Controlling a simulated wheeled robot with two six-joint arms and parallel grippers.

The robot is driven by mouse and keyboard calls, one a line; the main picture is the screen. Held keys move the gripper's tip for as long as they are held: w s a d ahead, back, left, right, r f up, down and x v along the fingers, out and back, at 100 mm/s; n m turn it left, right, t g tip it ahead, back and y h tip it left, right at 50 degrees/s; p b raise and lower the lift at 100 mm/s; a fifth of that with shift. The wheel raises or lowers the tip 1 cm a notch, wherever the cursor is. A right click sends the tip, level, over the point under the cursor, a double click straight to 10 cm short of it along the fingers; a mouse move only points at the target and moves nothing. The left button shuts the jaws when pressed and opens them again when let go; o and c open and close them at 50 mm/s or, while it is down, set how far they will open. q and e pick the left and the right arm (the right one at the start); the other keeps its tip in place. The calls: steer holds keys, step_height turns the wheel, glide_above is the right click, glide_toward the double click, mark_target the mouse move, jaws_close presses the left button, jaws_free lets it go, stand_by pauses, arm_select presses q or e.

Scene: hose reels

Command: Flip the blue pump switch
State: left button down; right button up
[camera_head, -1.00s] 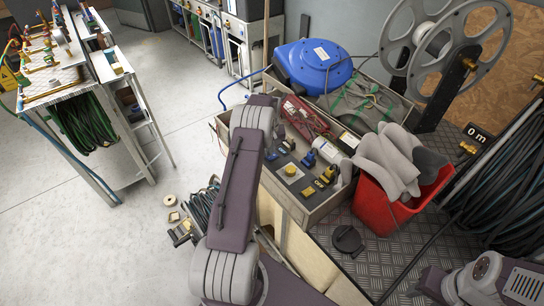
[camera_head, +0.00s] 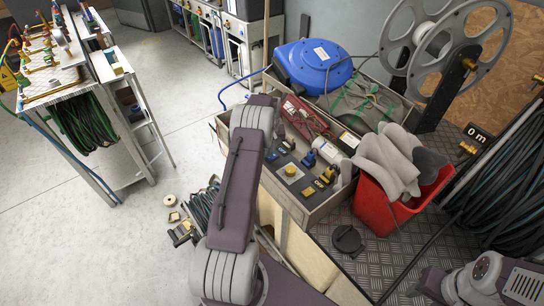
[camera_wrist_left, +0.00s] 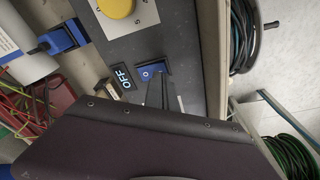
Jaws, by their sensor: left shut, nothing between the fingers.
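The blue pump switch (camera_wrist_left: 150,69) is a small rocker marked with a white O, set in a dark panel (camera_wrist_left: 178,40) in the left wrist view. A sign reading OFF (camera_wrist_left: 122,78) sits just left of it. My left gripper (camera_wrist_left: 158,92) is shut and empty. Its dark narrow tip is at the switch's lower edge; I cannot tell whether it touches. In the head view my left arm covers the gripper and probably the switch, at the left side of the panel (camera_head: 283,185). My right gripper is out of view.
A yellow knob (camera_head: 290,170) and a blue connector (camera_head: 308,159) are close by on the panel. A blue hose reel (camera_head: 315,63) stands behind. A red bucket (camera_head: 385,213) with grey gloves (camera_head: 385,165) stands to the right. Open floor (camera_head: 70,240) lies left.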

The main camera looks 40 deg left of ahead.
mark_target(269, 158)
arm_select(q)
steer(key=shift+f+b, duration=0.5)
steer(key=shift+f, duration=0.35)
stand_by(0.5)
steer(key=shift+r, duration=0.1)
step_height(269, 158, up, 7)
steer(key=p, duration=0.5)
stand_by(0.3)
